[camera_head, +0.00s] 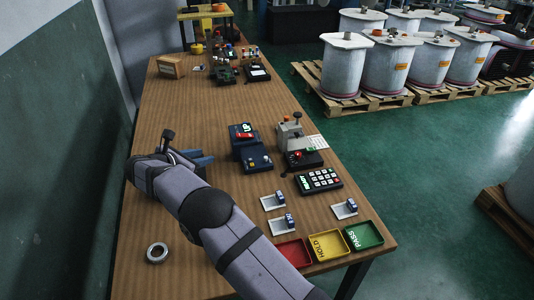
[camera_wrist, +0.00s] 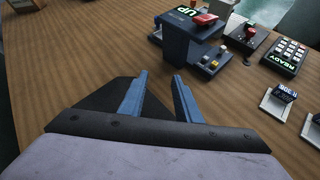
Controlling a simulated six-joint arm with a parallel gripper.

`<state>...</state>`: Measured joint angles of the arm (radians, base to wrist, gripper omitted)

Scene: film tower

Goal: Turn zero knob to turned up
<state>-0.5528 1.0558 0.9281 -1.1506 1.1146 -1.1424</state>
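My gripper (camera_wrist: 160,76) is open, with a bare gap between its two blue fingers. In the head view, my gripper (camera_head: 203,159) is above the wooden table, left of a dark blue device and apart from it. The dark blue device (camera_wrist: 180,45) has a lit "UP" display and a red part on top. Its low front panel (camera_wrist: 211,59) carries small yellow and pale controls; it also shows in the head view (camera_head: 257,161). I cannot tell which of these small controls is the zero knob, nor how it is turned.
A black device with a red knob (camera_head: 298,155) and a keypad reading "READY" (camera_head: 318,180) stand right of the blue device. Several small blue parts on white cards lie nearer. Red, yellow (camera_head: 328,246) and green trays line the near right edge. A tape ring (camera_head: 157,252) lies left.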

